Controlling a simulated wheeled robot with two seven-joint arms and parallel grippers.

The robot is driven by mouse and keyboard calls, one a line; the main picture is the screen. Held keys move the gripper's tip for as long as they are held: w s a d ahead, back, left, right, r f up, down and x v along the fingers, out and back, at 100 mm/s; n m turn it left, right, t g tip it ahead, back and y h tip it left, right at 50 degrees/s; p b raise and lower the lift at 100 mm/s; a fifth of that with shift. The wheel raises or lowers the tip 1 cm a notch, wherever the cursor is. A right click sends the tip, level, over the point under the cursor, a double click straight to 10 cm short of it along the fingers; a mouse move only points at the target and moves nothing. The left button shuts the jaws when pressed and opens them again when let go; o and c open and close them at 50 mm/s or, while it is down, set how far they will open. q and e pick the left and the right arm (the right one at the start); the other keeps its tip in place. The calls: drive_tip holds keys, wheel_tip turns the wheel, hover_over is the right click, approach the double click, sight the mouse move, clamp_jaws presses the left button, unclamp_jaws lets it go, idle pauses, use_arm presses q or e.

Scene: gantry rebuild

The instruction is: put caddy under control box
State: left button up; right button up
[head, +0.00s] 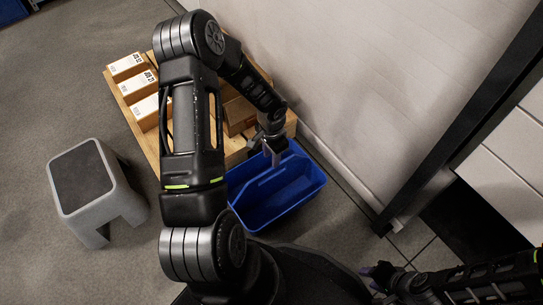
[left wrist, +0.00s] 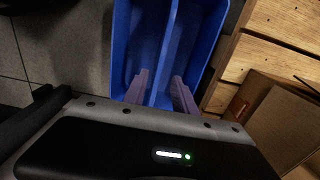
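The blue caddy (head: 300,195) sits on the floor beside the wooden pallet, against the wall side. It is an open-topped bin with a central divider, and part of it is hidden behind my left arm. My left gripper (head: 273,152) is over its far end. In the left wrist view the open fingers (left wrist: 160,86) stand apart on either side of the caddy's divider (left wrist: 168,40); whether they touch it is unclear. My right gripper (head: 378,272) is low at the bottom right, away from the caddy, its opening unclear. I cannot make out a control box.
The wooden pallet (head: 143,132) carries several labelled boxes (head: 127,66) and a brown carton (head: 239,116). A grey step stool (head: 83,185) stands on the left. A pale wall (head: 370,80) and black post (head: 470,110) bound the right. Floor is clear between stool and pallet.

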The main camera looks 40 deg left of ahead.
idle(0.5)
use_arm(q)
drive_tip(key=s+d+f+n+h, duration=0.1)
drive_tip(key=s+d+h, duration=0.1)
drive_tip(key=d, duration=0.6)
drive_tip(key=s+d+f+n+h, duration=0.1)
drive_tip(key=s+d+f, duration=0.1)
drive_tip(key=d, duration=0.7)
drive_tip(key=s+d+n+t, duration=0.1)
drive_tip(key=s+d+n, duration=0.2)
drive_tip(key=s+d, duration=0.6)
drive_tip(key=shift+s+d+f+n+h, duration=0.15)
drive_tip(key=shift+d+f+n+h, duration=0.15)
drive_tip(key=shift+d+h, duration=0.1)
